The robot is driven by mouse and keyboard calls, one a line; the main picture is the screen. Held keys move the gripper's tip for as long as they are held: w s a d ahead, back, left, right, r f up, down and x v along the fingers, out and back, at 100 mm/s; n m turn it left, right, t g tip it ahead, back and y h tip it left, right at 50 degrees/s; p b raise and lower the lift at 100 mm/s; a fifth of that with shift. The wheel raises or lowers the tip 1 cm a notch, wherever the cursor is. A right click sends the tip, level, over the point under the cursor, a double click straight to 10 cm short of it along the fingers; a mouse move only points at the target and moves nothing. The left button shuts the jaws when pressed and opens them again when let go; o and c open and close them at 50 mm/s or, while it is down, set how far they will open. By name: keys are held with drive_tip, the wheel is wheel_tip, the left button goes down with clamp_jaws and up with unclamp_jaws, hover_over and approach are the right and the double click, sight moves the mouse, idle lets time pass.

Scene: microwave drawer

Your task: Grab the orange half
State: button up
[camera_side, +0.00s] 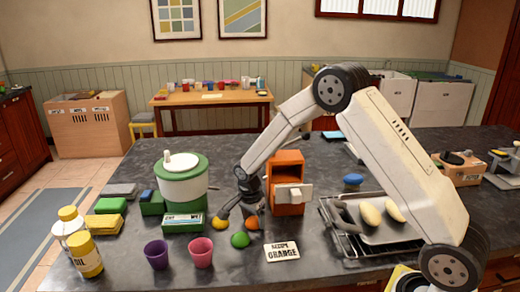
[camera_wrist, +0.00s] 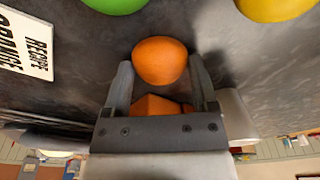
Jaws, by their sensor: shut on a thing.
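The orange half (camera_side: 252,224) is on the dark counter in front of the orange box. In the wrist view the orange half (camera_wrist: 160,58) sits between the two fingertips, its rounded side showing. My gripper (camera_side: 238,212) reaches down to it, and in the wrist view my gripper (camera_wrist: 160,70) is shut on it with a finger at each side. I cannot tell whether it still touches the counter.
A green fruit piece (camera_side: 240,240) and a yellow one (camera_side: 219,224) lie close by. The orange box (camera_side: 287,168) stands behind, the green-and-white juicer (camera_side: 183,185) left, two cups (camera_side: 201,253) in front.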

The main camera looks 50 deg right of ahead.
sight(254, 218)
drive_tip(key=shift+r, duration=0.15)
drive_tip(key=shift+r, duration=0.45)
wheel_tip(254, 218, up, 2)
drive_tip(key=s+a+r, duration=0.1)
drive_tip(key=s+r, duration=0.8)
drive_tip(key=s, duration=0.5)
drive_tip(key=shift+a+r, duration=0.3)
drive_tip(key=shift+r, duration=0.1)
drive_tip(key=shift+w+f, duration=0.1)
